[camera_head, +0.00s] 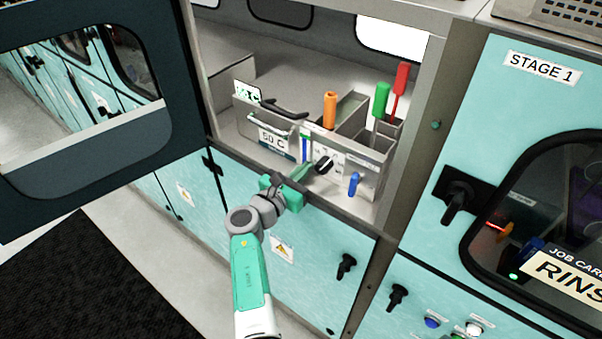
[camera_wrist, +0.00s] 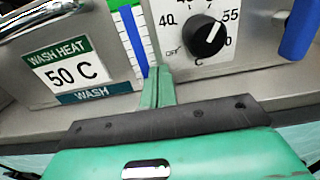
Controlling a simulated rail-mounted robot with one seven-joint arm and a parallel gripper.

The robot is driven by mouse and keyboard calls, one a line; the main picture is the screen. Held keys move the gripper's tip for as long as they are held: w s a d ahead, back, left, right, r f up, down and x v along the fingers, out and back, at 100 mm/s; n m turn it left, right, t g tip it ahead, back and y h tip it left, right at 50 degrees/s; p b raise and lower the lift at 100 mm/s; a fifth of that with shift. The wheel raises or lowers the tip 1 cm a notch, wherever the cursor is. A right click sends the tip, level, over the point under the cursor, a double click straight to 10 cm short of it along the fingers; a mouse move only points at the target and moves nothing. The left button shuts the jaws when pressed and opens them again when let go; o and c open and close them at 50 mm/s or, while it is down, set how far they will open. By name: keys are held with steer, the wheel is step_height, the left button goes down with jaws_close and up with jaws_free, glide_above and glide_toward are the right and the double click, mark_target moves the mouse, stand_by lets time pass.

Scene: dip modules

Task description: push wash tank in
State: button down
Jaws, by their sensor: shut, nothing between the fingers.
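The wash tank (camera_head: 262,122) is a grey metal tank with a dark curved handle, at the left of the open cabinet bay. Its front carries a "WASH HEAT 50 C" label, which shows at the left in the wrist view (camera_wrist: 70,72). My gripper (camera_head: 306,169) is shut and empty, low in front of the tank fronts. In the wrist view its green fingertips (camera_wrist: 159,84) lie together just below a blue-and-white level strip (camera_wrist: 136,42), between the label and the dial panel. I cannot tell whether the fingertips touch the metal.
A dial panel with a black knob (camera_wrist: 208,38) is right of my fingertips, with a blue handle (camera_head: 353,184) beyond it. Orange (camera_head: 330,110), green (camera_head: 381,100) and red (camera_head: 400,92) handles stand up behind. An open dark door (camera_head: 180,110) is at left; a cabinet post (camera_head: 420,130) bounds the right.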

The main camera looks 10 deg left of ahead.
steer(key=shift+d+f, duration=0.15)
steer(key=shift+f, duration=0.1)
steer(key=shift+s+r+p, duration=0.15)
steer(key=shift+r+p, duration=0.1)
steer(key=shift+p, duration=0.5)
steer(key=s+p, duration=0.1)
steer(key=s+a+p, duration=0.1)
steer(key=p, duration=0.1)
steer(key=s+r+p, duration=0.1)
steer(key=shift+a, duration=0.4)
steer(key=f+p+v, duration=0.1)
steer(key=v, duration=0.9)
steer(key=shift+a+p, duration=0.2)
steer(key=shift+p, duration=0.1)
steer(key=shift+s, duration=0.15)
